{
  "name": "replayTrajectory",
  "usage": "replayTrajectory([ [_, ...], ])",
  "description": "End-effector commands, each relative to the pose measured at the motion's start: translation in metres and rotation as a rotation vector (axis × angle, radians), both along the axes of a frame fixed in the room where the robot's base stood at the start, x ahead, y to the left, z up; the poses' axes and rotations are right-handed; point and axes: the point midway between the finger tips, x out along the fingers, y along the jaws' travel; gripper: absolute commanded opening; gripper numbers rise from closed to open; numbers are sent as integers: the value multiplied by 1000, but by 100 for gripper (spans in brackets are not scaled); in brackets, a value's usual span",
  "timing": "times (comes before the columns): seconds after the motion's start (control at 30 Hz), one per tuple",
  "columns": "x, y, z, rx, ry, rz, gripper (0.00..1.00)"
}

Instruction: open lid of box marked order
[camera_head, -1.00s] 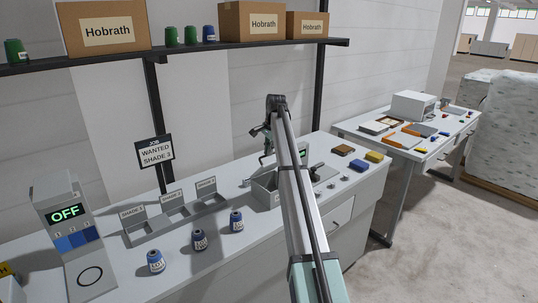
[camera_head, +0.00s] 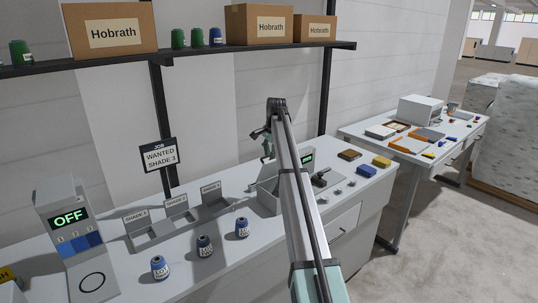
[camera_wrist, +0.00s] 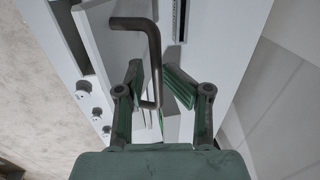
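A grey box (camera_head: 267,197) stands on the long bench in the head view, partly hidden behind my arm. A label shows on its front, but I cannot read it. My gripper (camera_head: 266,150) points down above the back of the box in the head view. In the wrist view a dark bent bar handle (camera_wrist: 152,40) reaches between the fingers of my gripper (camera_wrist: 155,85). The fingers are apart, with gaps beside the bar, and do not look closed on it. How the handle joins the lid is hidden.
Blue cones (camera_head: 204,246) and a shade rack (camera_head: 180,220) stand left of the box. A shelf (camera_head: 180,57) with cartons runs above. Small blocks (camera_head: 366,171) lie to the right. A second table (camera_head: 360,131) stands beyond.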

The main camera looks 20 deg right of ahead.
Motion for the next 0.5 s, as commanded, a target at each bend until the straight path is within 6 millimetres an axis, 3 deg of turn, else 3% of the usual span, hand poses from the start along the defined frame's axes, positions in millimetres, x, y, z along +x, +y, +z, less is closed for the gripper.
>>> replayTrajectory([
  [0.17, -2, -1, 15, -1, -1, 0, 36],
  [0.5, -14, -4, 77, 0, -1, 1, 36],
])
